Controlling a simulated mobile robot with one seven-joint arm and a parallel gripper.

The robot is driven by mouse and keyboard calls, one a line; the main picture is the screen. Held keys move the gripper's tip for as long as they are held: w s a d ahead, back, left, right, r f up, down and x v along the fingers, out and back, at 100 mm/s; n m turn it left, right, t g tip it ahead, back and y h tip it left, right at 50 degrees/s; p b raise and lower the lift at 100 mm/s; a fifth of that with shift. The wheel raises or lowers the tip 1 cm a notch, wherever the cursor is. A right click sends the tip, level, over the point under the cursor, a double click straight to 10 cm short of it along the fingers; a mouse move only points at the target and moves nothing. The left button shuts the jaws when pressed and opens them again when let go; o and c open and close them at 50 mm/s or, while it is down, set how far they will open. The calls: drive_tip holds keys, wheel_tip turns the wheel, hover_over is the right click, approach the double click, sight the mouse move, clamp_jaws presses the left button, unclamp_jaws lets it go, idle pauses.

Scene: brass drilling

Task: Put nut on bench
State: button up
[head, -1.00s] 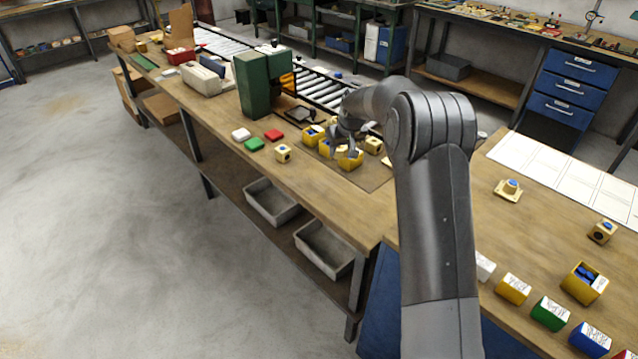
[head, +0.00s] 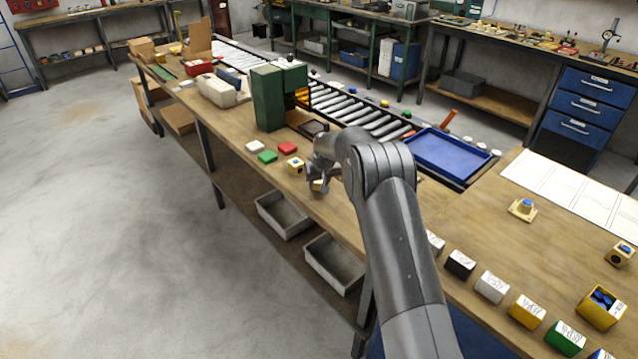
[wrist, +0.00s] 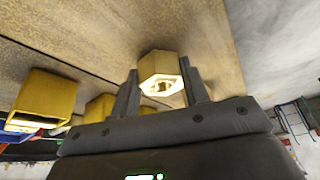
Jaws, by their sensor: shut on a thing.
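The brass nut (wrist: 160,68) is hexagonal with a hole, and it sits between the two fingers of my gripper (wrist: 160,95) in the wrist view. The fingers are shut on its sides. In the head view my gripper (head: 319,182) is over the wooden bench (head: 228,127), close to its front edge, with the nut (head: 318,186) small at the fingertips. In the wrist view the bench surface (wrist: 95,38) lies close beyond the nut; I cannot tell whether they touch.
A yellow block with a dark hole (head: 295,166) stands just left of my gripper. Green (head: 267,157), red (head: 288,148) and white (head: 255,146) pieces lie beyond it. Yellow bins (wrist: 38,112) show in the wrist view. The green machine (head: 268,98) stands farther back.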

drive_tip(key=shift+f, duration=0.25)
drive_tip(key=shift+f, duration=0.15)
drive_tip(key=o, duration=1.2)
drive_tip(key=shift+o, duration=0.2)
drive_tip(key=v, duration=1.2)
drive_tip(key=shift+r, duration=0.25)
